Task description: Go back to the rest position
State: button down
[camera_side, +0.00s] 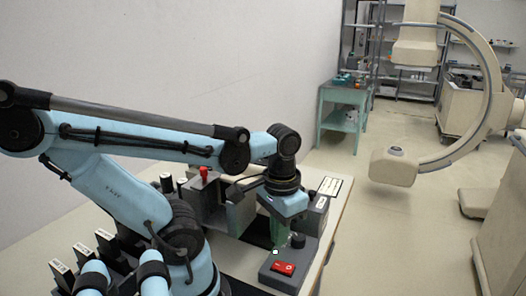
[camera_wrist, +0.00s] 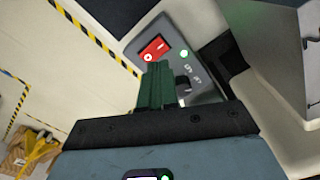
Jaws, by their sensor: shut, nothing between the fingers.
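My gripper (camera_side: 281,243) points down over a dark grey control box (camera_side: 268,278) at the front edge of the bench. Its green fingers are shut together with nothing between them. In the wrist view the fingers (camera_wrist: 157,68) show over the box, beside its black knob (camera_wrist: 183,88). The red rocker switch (camera_wrist: 153,48) and a lit green lamp (camera_wrist: 184,53) lie just beyond the fingertips. In the side view the switch (camera_side: 284,268) is in front of the gripper. I cannot tell whether the fingertips touch the box.
A grey machine (camera_side: 241,213) with a red-topped lever (camera_side: 204,174) stands close behind my gripper. Several dark holders with white labels (camera_side: 106,236) stand at the left. A teal cart (camera_side: 343,116) and a C-shaped scanner (camera_side: 480,100) are farther back. Open floor lies right of the bench.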

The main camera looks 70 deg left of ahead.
jog(key=shift+r, duration=0.5)
jog(key=shift+w, duration=0.1)
